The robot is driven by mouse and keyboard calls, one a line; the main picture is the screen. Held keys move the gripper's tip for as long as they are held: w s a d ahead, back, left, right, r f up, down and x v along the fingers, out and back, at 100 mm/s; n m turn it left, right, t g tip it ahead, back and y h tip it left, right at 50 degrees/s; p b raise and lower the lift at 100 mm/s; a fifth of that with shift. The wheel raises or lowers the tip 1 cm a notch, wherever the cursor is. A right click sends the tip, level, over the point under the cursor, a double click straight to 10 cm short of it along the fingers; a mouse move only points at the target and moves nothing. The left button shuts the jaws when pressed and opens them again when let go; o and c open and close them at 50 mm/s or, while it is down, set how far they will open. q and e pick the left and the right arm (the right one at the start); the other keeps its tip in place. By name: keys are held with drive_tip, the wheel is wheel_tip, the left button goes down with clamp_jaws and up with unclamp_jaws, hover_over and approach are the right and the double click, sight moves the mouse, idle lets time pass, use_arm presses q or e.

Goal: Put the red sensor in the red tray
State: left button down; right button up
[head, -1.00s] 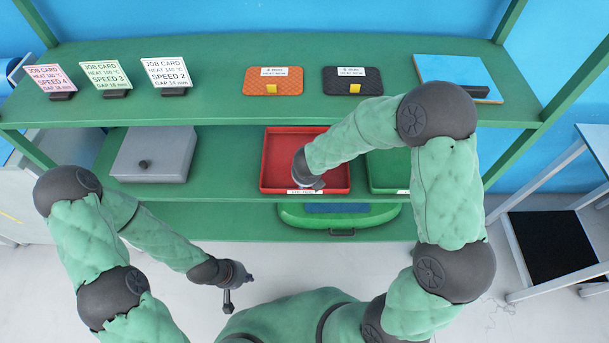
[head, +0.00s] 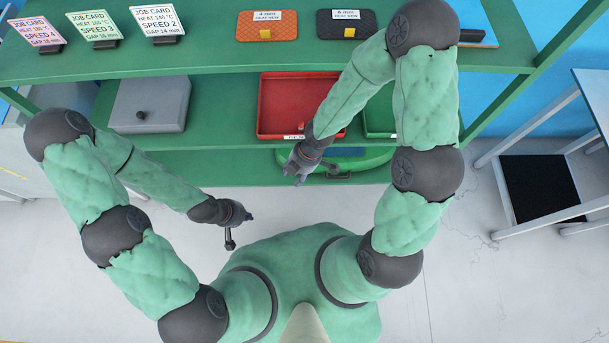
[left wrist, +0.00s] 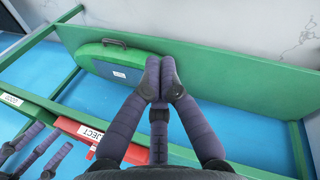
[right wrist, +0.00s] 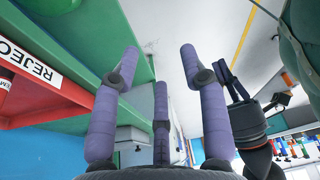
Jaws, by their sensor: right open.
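My right gripper (head: 294,172) is open and empty, in front of the tray's near edge. My left gripper (head: 233,236) is shut and empty, with its fingertips (left wrist: 160,75) together, away from the shelves.
A green tray (head: 378,122) is right of the red one, partly behind my right arm. A grey box (head: 150,105) stands to the left. Job cards (head: 92,30) and orange and black pads line the top shelf.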

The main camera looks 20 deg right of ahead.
drive_tip(key=s+f+m, duration=0.3)
drive_tip(key=f+m, duration=0.1)
drive_tip(key=m, duration=0.6)
drive_tip(key=s+d+f+m, duration=0.1)
drive_tip(key=s+f+m, duration=0.2)
drive_tip(key=m, duration=0.8)
drive_tip(key=shift+s+f+y, duration=0.25)
drive_tip(key=shift+f+y, duration=0.05)
drive_tip(key=shift+f, duration=0.55)
